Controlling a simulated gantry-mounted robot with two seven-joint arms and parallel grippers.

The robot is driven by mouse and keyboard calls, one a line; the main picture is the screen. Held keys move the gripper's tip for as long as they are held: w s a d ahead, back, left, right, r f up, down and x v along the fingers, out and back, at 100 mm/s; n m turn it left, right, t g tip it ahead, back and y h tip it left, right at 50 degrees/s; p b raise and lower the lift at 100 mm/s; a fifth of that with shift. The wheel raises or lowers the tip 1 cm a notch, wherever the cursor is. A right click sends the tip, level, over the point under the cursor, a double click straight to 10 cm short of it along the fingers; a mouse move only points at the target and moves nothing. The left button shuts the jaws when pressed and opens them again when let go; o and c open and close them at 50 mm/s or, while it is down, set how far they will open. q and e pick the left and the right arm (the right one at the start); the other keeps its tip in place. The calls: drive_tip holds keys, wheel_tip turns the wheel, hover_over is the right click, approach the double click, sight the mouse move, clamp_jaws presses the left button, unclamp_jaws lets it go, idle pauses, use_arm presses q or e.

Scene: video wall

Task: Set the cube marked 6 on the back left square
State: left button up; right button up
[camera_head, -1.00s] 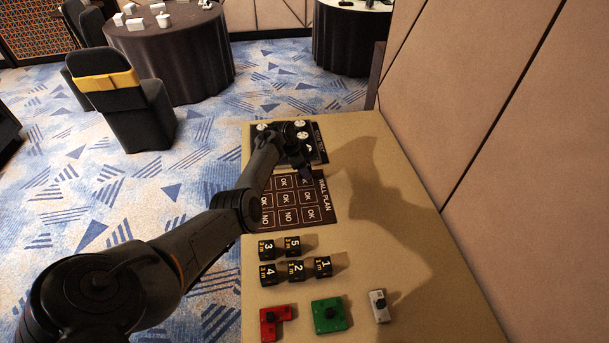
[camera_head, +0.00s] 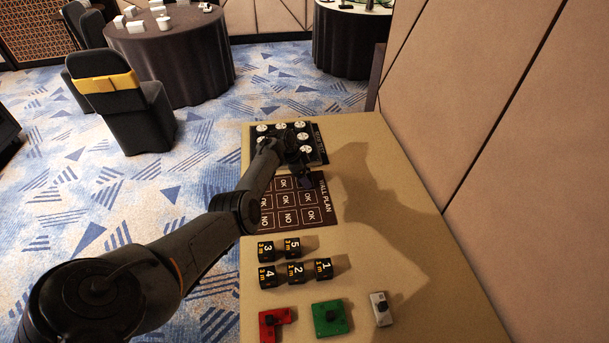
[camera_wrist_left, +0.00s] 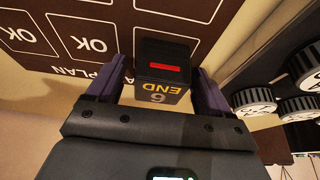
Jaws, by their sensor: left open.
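The black cube marked 6 (camera_wrist_left: 165,87), with END and a red bar on it, sits between the fingers of my left gripper (camera_wrist_left: 157,95) in the left wrist view. The fingers are open, with a narrow gap on each side of the cube. In the head view my left gripper (camera_head: 303,178) is over the far end of the dark WALL PLAN board (camera_head: 325,190), and the cube cannot be made out there. The board has squares marked OK and NO; it also shows in the wrist view (camera_wrist_left: 100,12). The gripper hides its far squares. My right gripper is out of view.
Cubes 3 (camera_head: 265,250), 5 (camera_head: 292,248), 4 (camera_head: 267,275), 2 (camera_head: 295,272) and 1 (camera_head: 323,269) stand on the table (camera_head: 390,240) before the board. Red, green and white blocks lie nearer. A black rack with white discs (camera_head: 262,128) stands beyond. A wall (camera_head: 540,150) rises at right.

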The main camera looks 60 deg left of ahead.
use_arm(q)
drive_tip(key=shift+r, duration=0.15)
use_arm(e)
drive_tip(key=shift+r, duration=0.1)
use_arm(q)
drive_tip(key=shift+r+p, duration=0.3)
drive_tip(key=shift+p, duration=0.05)
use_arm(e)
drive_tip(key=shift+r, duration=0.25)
use_arm(q)
drive_tip(key=s+a+r+n+g+y+p, duration=0.15)
drive_tip(key=s+r+y+p, duration=0.3)
drive_tip(key=s+r, duration=0.6)
drive_tip(key=d+r+t+y, duration=0.1)
drive_tip(key=d+r+y, duration=0.15)
drive_tip(key=d, duration=1.05)
drive_tip(key=s+d+f+h, duration=0.1)
drive_tip(key=s+d, duration=0.5)
drive_tip(key=d, duration=0.4)
drive_tip(key=s+d+f+n+h, duration=0.1)
drive_tip(key=s+d+h, duration=0.1)
drive_tip(key=s+d, duration=0.4)
drive_tip(key=s+d+f+h, duration=0.2)
drive_tip(key=s+d, duration=0.4)
drive_tip(key=d, duration=0.9)
drive_tip(key=shift+d, duration=0.4)
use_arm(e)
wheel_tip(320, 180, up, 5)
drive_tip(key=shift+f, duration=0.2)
